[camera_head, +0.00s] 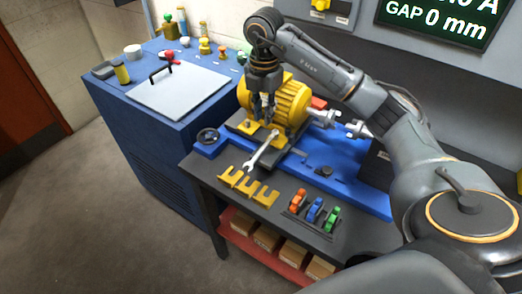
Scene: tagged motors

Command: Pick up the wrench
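The wrench (262,149) is silver-grey and lies slanted in front of the yellow motor, its open jaw toward the yellow slotted rack (248,187). Its upper end is close below my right gripper (263,116). My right gripper points down in front of the yellow motor (289,102), its two fingers apart with nothing visible between them. Whether a fingertip touches the wrench or the motor, I cannot tell. My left gripper is not in view.
The dark bench (226,172) carries a blue base (340,182) and orange, blue and green tagged pieces (315,211). A blue cabinet (147,146) with a grey panel (180,89) and small items stands at left. Cardboard boxes (266,237) sit on the red lower shelf. Open floor lies front left.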

